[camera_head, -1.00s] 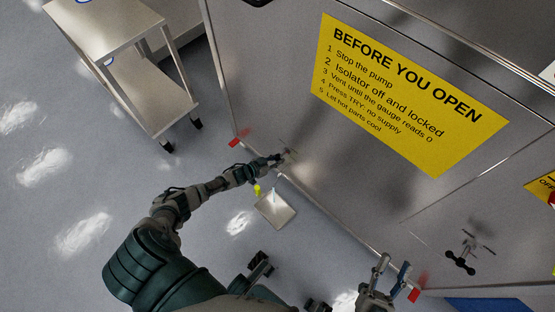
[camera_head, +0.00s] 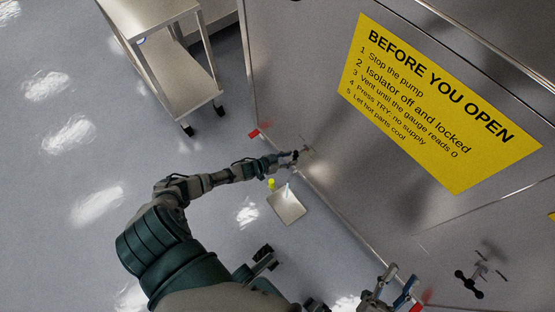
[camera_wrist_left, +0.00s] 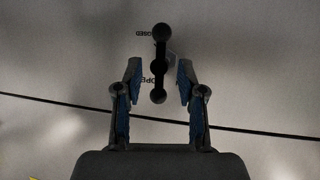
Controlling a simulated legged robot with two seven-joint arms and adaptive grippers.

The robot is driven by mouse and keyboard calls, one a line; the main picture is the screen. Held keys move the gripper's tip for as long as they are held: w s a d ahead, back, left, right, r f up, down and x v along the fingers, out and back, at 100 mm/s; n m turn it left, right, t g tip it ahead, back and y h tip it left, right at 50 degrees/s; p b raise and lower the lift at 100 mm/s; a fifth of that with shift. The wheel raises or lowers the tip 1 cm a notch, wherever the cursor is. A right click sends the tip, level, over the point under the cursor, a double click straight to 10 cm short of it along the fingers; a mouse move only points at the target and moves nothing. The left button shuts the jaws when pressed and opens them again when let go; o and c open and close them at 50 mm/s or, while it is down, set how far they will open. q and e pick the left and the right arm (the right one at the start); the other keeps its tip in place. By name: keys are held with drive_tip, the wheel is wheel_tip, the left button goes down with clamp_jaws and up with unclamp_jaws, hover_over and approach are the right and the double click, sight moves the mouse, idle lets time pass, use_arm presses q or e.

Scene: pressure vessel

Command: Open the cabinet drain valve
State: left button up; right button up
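The drain valve has a black bar handle with round knobs (camera_wrist_left: 160,48) on the steel cabinet (camera_head: 360,215). In the left wrist view the handle stands upright in the picture, with partly covered lettering beside and behind it. My left gripper (camera_wrist_left: 160,80) is open, its blue-padded fingers on either side of the handle's lower part, with gaps visible on both sides. In the head view my left gripper (camera_head: 292,158) is low at the cabinet face, where the handle is small and partly hidden. My right gripper (camera_head: 396,283) is open and empty at the bottom, near the cabinet's lower edge.
A yellow warning sign (camera_head: 430,105) is on the cabinet. Another black knobbed handle (camera_head: 468,284) is at the lower right. A metal cart (camera_head: 185,85) stands at the upper left. A pale square tray (camera_head: 287,206) lies on the floor below my left gripper. Floor at left is clear.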

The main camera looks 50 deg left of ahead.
use_arm(q)
drive_tip(key=v, duration=0.8)
drive_tip(key=shift+s, duration=0.2)
